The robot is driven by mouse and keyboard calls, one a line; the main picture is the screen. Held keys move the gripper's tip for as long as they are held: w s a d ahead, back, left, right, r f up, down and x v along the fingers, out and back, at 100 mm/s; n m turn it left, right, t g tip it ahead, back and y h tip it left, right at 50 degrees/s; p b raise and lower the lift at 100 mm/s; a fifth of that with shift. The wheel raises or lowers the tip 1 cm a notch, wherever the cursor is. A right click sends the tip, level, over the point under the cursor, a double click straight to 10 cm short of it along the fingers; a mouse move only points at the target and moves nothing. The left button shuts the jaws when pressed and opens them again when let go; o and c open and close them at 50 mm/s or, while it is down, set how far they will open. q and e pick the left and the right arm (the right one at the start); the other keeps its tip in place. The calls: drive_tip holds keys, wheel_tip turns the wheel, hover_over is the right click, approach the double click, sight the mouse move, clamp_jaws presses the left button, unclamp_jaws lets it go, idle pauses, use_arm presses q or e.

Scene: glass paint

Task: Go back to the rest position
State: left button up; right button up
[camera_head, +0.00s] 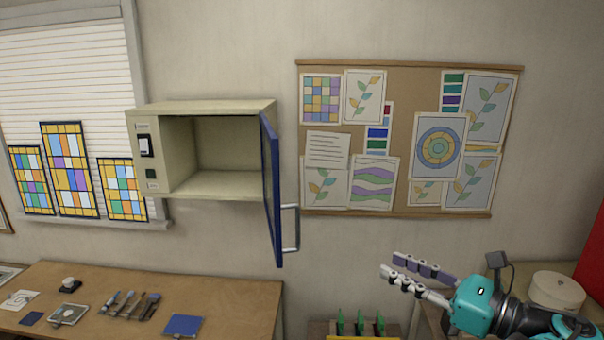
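A cream wall box (205,106) hangs at the left, empty inside, its blue door (270,190) swung open to the front. A wooden table (235,293) below holds brushes and a blue pad (183,325). A white round container (557,291) stands beside my wrist.

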use_arm(q)
drive_tip(key=w+a+f+n+g+h+b, duration=0.15)
drive_tip(key=a+f+b, duration=0.25)
drive_tip(key=a+f, duration=0.4)
drive_tip(key=w+a+f+n+g+h+b, duration=0.1)
drive_tip(key=w+a+f+n+g+b, duration=0.2)
drive_tip(key=a+f, duration=0.55)
drive_tip(key=s+a+f+n+g+h+b, duration=0.3)
drive_tip(key=a+f+n+b, duration=0.45)
drive_tip(key=a+f, duration=0.7)
drive_tip(key=s+a+f+n+h+b, duration=0.1)
drive_tip(key=s+f+n+b, duration=0.3)
drive_tip(key=f, duration=0.5)
drive_tip(key=s+a+f+n+t+h+b, duration=0.1)
drive_tip(key=s+f+n+h+b, duration=0.3)
drive_tip(key=f, duration=0.6)
drive_tip(key=s+a+f+n+t+h+b, duration=0.1)
drive_tip(key=s+a+f+n+h+b, duration=0.1)
drive_tip(key=f+n+b, duration=0.4)
wheel_tip(320, 180, down, 3)
drive_tip(key=shift+s+a+f+n+b, duration=0.2)
drive_tip(key=shift+s+a+n+b, duration=0.25)
drive_tip(key=shift+s, duration=0.5)
